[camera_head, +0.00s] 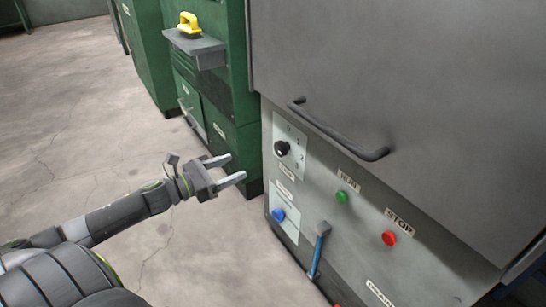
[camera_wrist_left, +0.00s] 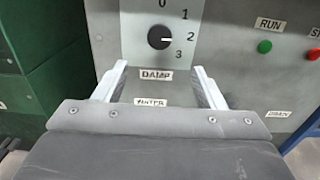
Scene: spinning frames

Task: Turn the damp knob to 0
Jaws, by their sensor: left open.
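The damp knob (camera_head: 282,148) is a small black dial on a white scale plate on the grey machine front. In the left wrist view the knob (camera_wrist_left: 159,38) has a white pointer mark directed right, toward the 2. The scale reads 0 at the top, then 1, 2 and 3 down the right side, and a DAMP label (camera_wrist_left: 156,75) is below. My left gripper (camera_head: 236,167) is open and empty, left of the knob and apart from it. In the left wrist view its fingers (camera_wrist_left: 158,70) point at the panel, below the knob. My right gripper is not in view.
A dark bar handle (camera_head: 338,132) juts out above the panel. A blue knob (camera_head: 278,215), a blue-handled lever (camera_head: 318,250), a green RUN button (camera_head: 341,197) and a red STOP button (camera_head: 389,238) are nearby. Green cabinets (camera_head: 225,115) stand left; the floor before them is clear.

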